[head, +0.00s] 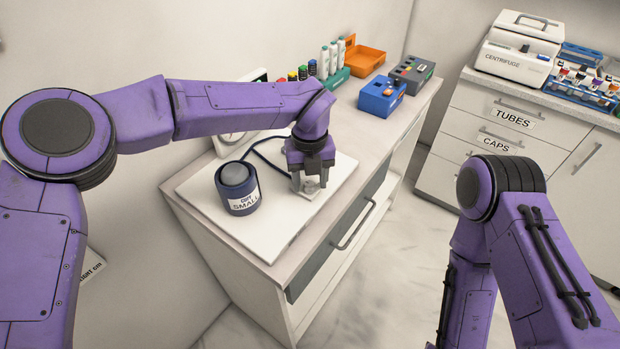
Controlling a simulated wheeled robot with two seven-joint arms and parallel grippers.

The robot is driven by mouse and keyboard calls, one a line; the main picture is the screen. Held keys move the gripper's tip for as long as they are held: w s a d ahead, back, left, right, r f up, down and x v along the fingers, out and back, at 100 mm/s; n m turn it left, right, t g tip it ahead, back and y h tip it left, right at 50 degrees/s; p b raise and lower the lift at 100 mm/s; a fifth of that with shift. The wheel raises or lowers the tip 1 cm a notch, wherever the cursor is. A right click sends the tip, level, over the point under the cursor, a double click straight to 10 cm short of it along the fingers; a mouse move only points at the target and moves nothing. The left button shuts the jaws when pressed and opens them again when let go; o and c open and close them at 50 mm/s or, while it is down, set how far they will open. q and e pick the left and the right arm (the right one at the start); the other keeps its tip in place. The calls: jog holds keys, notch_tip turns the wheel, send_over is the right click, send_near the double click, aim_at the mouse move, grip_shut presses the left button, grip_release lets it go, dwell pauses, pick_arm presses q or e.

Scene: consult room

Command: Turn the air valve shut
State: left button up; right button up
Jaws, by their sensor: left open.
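The air valve (311,185) is a small pale grey knob on a light base on the white board (262,240), on top of the cabinet. A dark blue rolled cuff (238,188) labelled SMALL stands on the board to the left of the valve. A dark tube (268,160) runs behind the cuff towards the gripper. My right gripper is out of view; only that arm's links show at the right.
Behind the board are several bottles (329,60), an orange tray (362,59), a blue box (381,96) and a grey box (411,74). A second counter at the right holds a centrifuge (514,62) and a tube rack (587,84). The board's front is clear.

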aim_at(311, 184)
pick_arm(q)
notch_tip(311, 184, up, 10)
jog(key=b, duration=0.1)
jog(key=shift+r, duration=0.2)
jog(key=shift+d, duration=0.1)
